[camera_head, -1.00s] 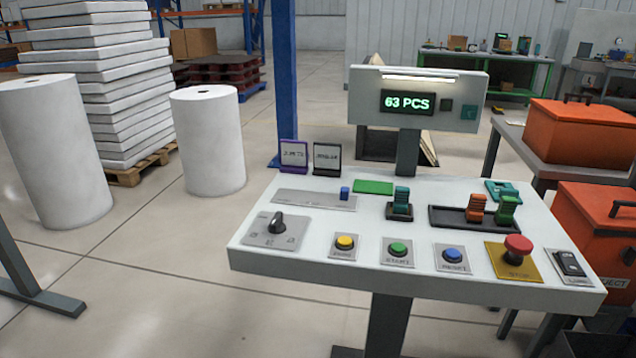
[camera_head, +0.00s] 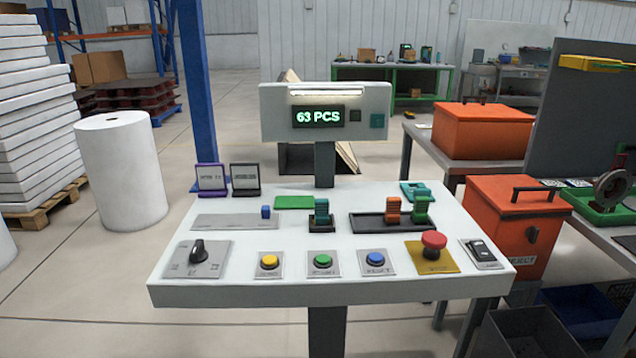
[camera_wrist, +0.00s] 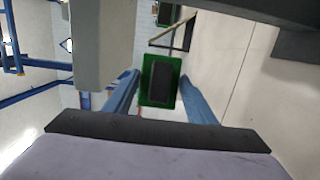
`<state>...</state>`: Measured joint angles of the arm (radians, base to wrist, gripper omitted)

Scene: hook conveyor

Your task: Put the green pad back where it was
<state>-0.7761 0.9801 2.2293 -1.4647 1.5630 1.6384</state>
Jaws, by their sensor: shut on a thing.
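In the wrist view, my gripper (camera_wrist: 159,76) has its two blue fingers on either side of a green pad (camera_wrist: 147,98). The pad is a green rectangle with a dark grey block on the face towards the camera. My gripper is shut on it and holds it off any surface that I can make out. My gripper and the held pad do not show in the head view. There, a flat green rectangle (camera_head: 294,202) lies on the white console (camera_head: 225,292), behind a small black holder with teal pieces (camera_head: 321,213).
The console carries a dark tray (camera_head: 368,224) with orange and green pieces, several push buttons, a red mushroom button (camera_head: 434,241) and a rotary knob (camera_head: 198,251). Its display (camera_head: 319,116) reads 63 PCS. Two small card stands (camera_head: 245,180) are at the back left. Orange bins (camera_head: 517,235) stand to the right.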

